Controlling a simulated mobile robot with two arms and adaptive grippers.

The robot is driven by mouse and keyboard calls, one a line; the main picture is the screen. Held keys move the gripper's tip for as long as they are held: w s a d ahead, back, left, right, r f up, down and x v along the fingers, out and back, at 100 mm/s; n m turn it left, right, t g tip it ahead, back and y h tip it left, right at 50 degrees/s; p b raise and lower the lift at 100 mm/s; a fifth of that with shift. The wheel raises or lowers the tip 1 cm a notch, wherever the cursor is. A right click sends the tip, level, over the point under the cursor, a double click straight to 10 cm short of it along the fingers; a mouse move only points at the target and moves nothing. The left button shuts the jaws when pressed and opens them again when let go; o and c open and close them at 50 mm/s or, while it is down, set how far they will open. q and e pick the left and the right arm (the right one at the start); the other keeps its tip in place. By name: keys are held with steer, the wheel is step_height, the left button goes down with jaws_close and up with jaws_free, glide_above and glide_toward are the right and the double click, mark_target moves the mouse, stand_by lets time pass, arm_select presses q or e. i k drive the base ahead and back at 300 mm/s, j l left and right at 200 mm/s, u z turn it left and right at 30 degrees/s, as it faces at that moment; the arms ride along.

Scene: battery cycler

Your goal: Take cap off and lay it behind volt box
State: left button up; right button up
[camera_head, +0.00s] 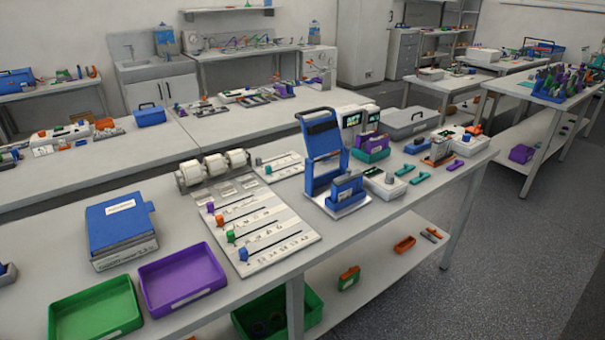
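No label that I can read names the cap or the volt box. A blue upright stand (322,150) with an open top handle is on the front bench. A blue block (346,187) sits at its foot on a white base, and I cannot tell whether it is the cap. To its right is a small white box (384,183) with a dark display and a grey knob on top, possibly the volt box. Two white units with lit displays (352,120) stand behind. Neither of my grippers shows.
The front bench (50,240) holds a blue labelled box (119,221), a purple tray (182,277), a green tray (95,309) and a white board with coloured sliders (255,222). Teal pieces (419,178) and a grey case (408,122) lie at the right. A lower shelf runs beneath.

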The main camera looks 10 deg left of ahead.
mark_target(350, 175)
steer(key=i+l+u, duration=0.2)
steer(key=u, duration=0.15)
steer(key=i+l+u, duration=0.1)
steer(key=l+u, duration=0.25)
steer(key=i+l+u, duration=0.1)
steer(key=l+u, duration=0.25)
